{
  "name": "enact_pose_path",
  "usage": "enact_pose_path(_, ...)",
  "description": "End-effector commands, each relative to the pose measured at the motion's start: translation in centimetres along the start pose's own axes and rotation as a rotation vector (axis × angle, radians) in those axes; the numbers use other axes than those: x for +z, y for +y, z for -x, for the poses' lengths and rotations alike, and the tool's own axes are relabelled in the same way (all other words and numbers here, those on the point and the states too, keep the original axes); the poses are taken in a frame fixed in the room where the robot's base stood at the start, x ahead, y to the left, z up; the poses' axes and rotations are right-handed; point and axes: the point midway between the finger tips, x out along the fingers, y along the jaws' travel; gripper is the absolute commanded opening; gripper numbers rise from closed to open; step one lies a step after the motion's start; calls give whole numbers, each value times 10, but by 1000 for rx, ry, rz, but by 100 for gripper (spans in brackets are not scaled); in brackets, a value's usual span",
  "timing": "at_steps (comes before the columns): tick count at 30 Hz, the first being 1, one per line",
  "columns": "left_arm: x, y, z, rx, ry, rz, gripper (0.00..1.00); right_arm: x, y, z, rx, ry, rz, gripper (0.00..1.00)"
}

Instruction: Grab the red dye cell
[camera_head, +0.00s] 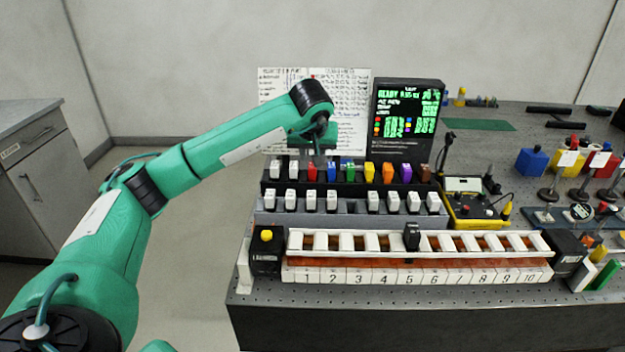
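The red dye cell (312,172) stands upright in the back row of the black stepped rack (268,181), between a white cell (293,169) and a blue cell (331,172). My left arm reaches in from the left, and its gripper (318,158) points down right above or just behind the red cell. The fingers are small and dark here, so I cannot tell whether they are open or touch the cell. My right gripper is not in view.
Green, yellow, orange, purple and brown cells share the back row. White cells fill the grey row (262,218) in front. A numbered slotted rail (415,276) lies at the front. A screen (408,112) stands behind; optics crowd the right.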

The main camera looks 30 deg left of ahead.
Motion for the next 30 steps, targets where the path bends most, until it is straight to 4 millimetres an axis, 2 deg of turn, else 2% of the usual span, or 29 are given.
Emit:
enact_pose_path(3, 0, 0, -12, 0, -2, 0, 31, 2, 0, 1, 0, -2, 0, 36)
enact_pose_path(8, 1, 0, -22, 1, -1, 0, 31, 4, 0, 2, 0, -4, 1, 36)
enact_pose_path(18, 2, -2, -64, 1, -1, 1, 31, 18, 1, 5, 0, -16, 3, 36)
enact_pose_path(26, 2, -2, -68, 2, 0, 0, 31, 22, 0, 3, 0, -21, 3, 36)
enact_pose_path(30, 2, -2, -68, 2, 0, 0, 5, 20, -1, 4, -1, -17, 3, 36)
